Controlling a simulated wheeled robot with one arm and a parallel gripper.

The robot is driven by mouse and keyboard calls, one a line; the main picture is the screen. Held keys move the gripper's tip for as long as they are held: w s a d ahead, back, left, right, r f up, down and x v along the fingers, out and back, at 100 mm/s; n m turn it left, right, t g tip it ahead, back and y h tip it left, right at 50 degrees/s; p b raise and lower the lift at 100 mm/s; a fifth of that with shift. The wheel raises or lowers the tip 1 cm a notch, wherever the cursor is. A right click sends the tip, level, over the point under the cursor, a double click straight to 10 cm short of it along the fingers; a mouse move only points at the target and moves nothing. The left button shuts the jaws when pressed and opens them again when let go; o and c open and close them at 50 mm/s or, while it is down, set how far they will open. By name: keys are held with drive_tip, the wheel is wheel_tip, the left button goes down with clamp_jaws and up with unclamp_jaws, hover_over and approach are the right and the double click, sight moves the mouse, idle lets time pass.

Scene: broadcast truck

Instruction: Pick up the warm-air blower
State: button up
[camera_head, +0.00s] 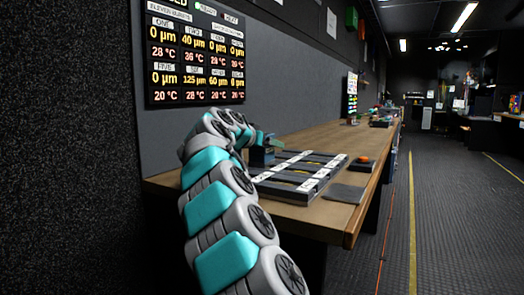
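My arm reaches up from the bottom of the view and bends over the near left end of the wooden bench (315,217). My gripper (266,140) is small and partly hidden behind my own arm, just above a dark blue-grey block-like object (262,156) on the bench. I cannot tell whether the fingers touch it or are open. The object may be the warm-air blower, but its shape is too small and covered to be sure.
A dark rack with white labelled strips (300,175) lies on the bench. Beside it are a flat grey pad (343,194) and a dark box with an orange-red top (362,160). A lit readout panel (195,57) hangs above. The aisle floor (450,220) at right is clear.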

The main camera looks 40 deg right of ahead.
clamp_jaws()
idle(0.5)
